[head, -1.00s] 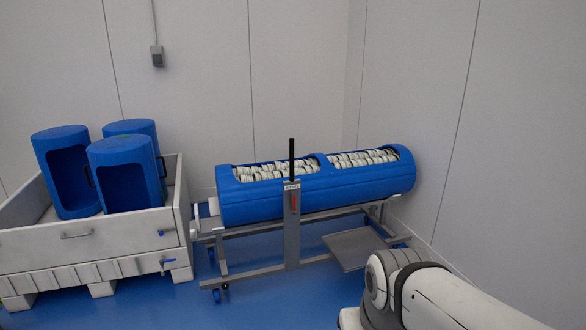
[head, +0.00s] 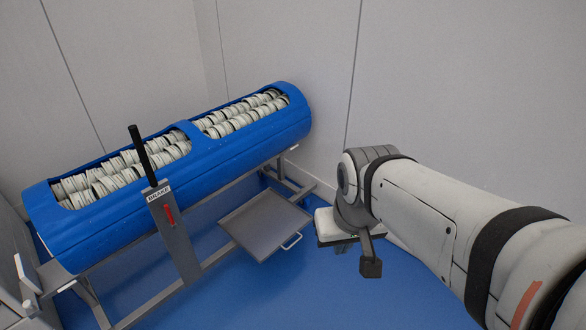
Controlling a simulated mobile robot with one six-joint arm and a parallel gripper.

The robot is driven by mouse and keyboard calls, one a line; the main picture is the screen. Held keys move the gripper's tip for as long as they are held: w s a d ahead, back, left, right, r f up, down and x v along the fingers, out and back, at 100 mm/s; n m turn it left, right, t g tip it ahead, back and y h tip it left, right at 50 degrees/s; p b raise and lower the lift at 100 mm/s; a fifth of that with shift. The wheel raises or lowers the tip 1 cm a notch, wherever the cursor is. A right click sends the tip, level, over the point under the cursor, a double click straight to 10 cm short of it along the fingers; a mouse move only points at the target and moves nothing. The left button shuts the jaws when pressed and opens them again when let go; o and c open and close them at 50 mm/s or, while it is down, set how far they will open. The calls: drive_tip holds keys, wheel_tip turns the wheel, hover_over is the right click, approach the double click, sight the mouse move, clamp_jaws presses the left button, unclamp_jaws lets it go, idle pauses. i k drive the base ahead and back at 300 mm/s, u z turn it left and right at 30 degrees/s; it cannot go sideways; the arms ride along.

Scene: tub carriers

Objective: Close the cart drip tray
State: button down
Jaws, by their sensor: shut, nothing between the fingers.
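The drip tray (head: 262,228) is a flat grey tray under the right part of the cart (head: 172,240). It sticks out from beneath the cart frame toward me, with a light bar handle (head: 292,241) on its front edge. My gripper (head: 370,268) is to the right of the tray, apart from it, hanging below the wrist of my arm. It is shut and empty. The cart carries a long blue tub (head: 230,140) with rows of white ring-shaped pieces in its two openings.
A grey post (head: 172,235) marked BRAKE, with a black lever (head: 140,150), stands at the cart's front, left of the tray. Walls close in behind and to the right. The blue floor (head: 270,290) in front of the tray is clear.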

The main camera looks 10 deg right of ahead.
sight(262, 225)
drive_tip(key=z, duration=0.2)
drive_tip(key=i, duration=1)
drive_tip(key=z, duration=0.3)
